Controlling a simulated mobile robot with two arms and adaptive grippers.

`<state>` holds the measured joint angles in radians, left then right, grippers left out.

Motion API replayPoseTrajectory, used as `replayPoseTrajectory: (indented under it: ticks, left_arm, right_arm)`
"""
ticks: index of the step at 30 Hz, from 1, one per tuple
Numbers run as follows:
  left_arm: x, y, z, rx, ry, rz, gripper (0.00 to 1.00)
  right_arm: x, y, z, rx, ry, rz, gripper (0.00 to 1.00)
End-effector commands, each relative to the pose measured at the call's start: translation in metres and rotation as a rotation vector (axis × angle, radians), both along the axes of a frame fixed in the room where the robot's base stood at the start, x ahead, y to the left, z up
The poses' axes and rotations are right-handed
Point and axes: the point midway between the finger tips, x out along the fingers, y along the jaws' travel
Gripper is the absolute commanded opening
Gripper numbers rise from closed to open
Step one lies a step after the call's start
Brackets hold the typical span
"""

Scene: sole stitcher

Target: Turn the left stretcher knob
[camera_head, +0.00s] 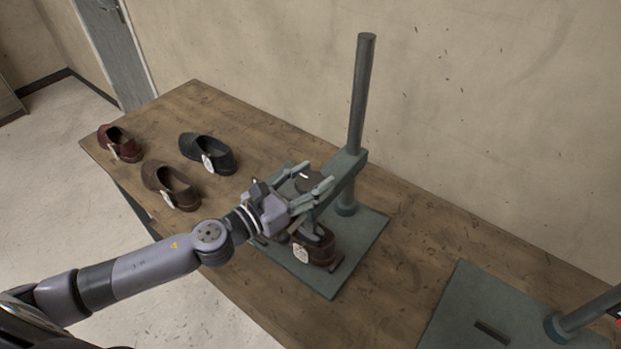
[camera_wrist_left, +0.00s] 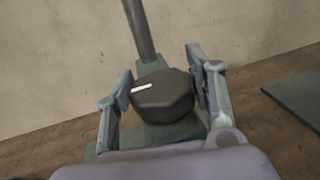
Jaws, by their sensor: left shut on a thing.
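The left stretcher knob (camera_wrist_left: 165,98) is a dark, many-sided knob with a white mark, on top of the left stretcher's arm. In the left wrist view it sits between the two fingers of my left gripper (camera_wrist_left: 163,88), which is shut on it. In the head view the knob (camera_head: 309,182) is partly hidden by the fingers of my left gripper (camera_head: 316,180). A brown shoe (camera_head: 322,248) with a white tag sits under the knob on the stretcher's green base plate (camera_head: 365,235). My right gripper is not in view.
A tall post (camera_head: 362,95) rises behind the knob. Several loose shoes, among them a black one (camera_head: 222,162), stand at the left of the wooden table (camera_head: 445,235). A second green base plate (camera_head: 460,300) is at the lower right. The wall is close behind.

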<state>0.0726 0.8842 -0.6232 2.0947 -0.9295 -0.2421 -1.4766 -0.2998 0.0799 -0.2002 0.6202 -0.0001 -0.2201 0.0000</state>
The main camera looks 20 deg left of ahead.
Motion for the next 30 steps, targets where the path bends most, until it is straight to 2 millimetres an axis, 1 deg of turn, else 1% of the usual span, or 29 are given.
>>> replayPoseTrajectory:
  ticks: [5, 11, 17, 21, 30]
  left_arm:
    - [0.000, 0.000, 0.001, 0.000, 0.000, 0.018, 0.22]
    - [-0.001, -0.001, 0.003, -0.004, 0.003, 0.095, 0.22]
    - [-0.001, -0.002, 0.005, -0.005, 0.005, 0.246, 0.22]
    - [-0.001, -0.002, 0.004, -0.007, 0.006, 0.377, 0.22]
    - [0.000, -0.002, 0.001, -0.003, 0.006, 0.664, 0.22]
  right_arm:
    - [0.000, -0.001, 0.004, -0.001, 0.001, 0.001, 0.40]
    - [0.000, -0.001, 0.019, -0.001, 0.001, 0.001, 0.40]
    - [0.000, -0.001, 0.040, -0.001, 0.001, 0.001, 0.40]
    - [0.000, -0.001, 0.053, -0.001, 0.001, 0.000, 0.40]
    - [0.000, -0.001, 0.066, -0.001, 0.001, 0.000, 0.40]
